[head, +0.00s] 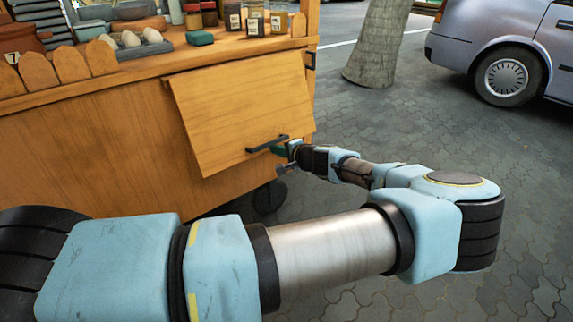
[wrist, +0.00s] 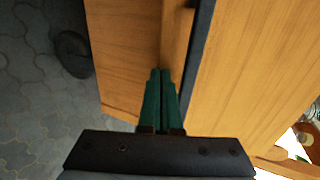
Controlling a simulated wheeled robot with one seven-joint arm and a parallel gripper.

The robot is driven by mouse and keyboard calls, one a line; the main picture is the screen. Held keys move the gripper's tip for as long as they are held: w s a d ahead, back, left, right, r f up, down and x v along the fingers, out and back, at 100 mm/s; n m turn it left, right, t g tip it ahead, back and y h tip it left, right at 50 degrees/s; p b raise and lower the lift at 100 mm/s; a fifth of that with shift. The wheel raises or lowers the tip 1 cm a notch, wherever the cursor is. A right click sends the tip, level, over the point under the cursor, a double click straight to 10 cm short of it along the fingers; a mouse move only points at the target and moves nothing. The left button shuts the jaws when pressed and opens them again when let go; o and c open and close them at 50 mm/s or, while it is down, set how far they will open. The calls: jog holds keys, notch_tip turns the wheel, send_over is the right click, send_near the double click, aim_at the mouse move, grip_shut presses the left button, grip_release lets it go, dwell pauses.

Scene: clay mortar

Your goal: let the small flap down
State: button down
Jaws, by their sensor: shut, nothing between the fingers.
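The small flap (head: 235,105) is a plain wooden panel on the cart's front, below the counter. Its lower edge stands out from the front, so it hangs tilted. A black bar handle (head: 268,144) sits near its lower edge. My gripper (head: 283,151) is at the right end of the handle, low on the flap. In the wrist view, the green fingers (wrist: 160,75) are together and empty. They lie beside the dark handle bar (wrist: 199,45), on its lower side, with the flap (wrist: 245,70) to the right. I cannot tell whether they touch.
The wooden cart front (head: 100,150) continues left of the flap. A dark wheel (head: 269,196) is below. Paving to the right is clear up to a tree trunk (head: 378,45) and a parked car (head: 500,45).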

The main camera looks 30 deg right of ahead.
jog(key=w+a+f+t+b, duration=0.2)
jog(key=w+f+b, duration=0.1)
jog(key=w+b, duration=0.4)
jog(key=w, duration=0.3)
jog(key=shift+f+t+y+b, duration=0.3)
jog(key=shift+f+t, duration=0.05)
jog(key=shift+t, duration=0.05)
jog(key=shift+w, duration=0.15)
